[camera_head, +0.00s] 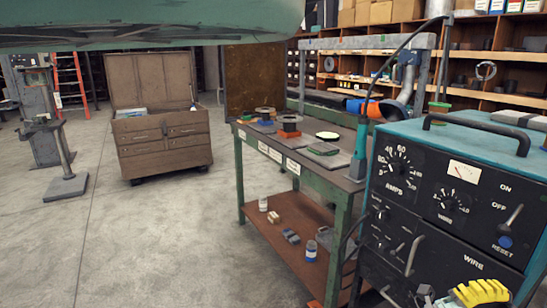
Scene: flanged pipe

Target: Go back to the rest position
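My gripper does not show in this view, so its state and place cannot be seen. A green-framed work table (325,180) stands right of the middle. A grey pipe-like piece (405,85) shows behind the table, partly hidden.
A teal welding machine (450,190) fills the right foreground, with a yellow ridged item (480,292) at its base. A large green surface (150,25) overhangs the top left. A brown tool chest (165,140) stands behind.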

